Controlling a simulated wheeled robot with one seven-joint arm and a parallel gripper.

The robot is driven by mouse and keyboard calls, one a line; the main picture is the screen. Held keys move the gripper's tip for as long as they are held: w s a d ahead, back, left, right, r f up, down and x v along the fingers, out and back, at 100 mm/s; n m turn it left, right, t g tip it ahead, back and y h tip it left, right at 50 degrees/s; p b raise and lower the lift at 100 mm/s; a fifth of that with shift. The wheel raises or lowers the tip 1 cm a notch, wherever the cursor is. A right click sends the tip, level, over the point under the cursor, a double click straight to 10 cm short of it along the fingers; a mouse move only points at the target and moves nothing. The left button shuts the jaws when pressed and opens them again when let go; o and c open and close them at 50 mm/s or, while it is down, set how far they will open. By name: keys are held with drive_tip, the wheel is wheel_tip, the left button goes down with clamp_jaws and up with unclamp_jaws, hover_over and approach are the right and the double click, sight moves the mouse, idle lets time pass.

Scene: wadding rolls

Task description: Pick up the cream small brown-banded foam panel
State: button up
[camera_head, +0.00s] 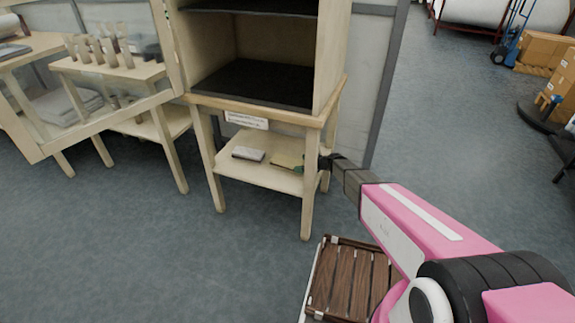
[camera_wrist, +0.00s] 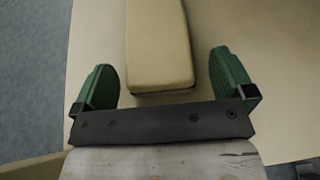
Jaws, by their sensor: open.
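A cream-yellow foam panel (camera_wrist: 158,45) lies flat on a pale wooden shelf (camera_wrist: 222,18) in the wrist view. No brown band shows clearly on the part in view, and its far end is cut off by the top edge. My gripper (camera_wrist: 162,80) is open, with one green finger on each side of the panel's near end and a gap on both sides. In the head view, the panel (camera_head: 286,160) lies on the lower shelf (camera_head: 262,179) of the wooden stand, and my gripper (camera_head: 303,167) is at its right end, partly hidden by a leg.
A grey-white block (camera_head: 248,154) lies on the same shelf, left of the panel. The stand's front leg (camera_head: 309,190) is close to my arm. A tabletop with a label (camera_head: 246,120) is above. A slatted brown crate (camera_head: 348,280) stands on the floor.

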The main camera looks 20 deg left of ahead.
sight(299, 164)
drive_tip(key=x, duration=0.3)
drive_tip(key=shift+s+a+f, duration=0.1)
drive_tip(key=shift+a+f, duration=0.05)
drive_tip(key=shift+a, duration=0.15)
drive_tip(key=c, duration=0.9)
drive_tip(key=shift+o, duration=0.2)
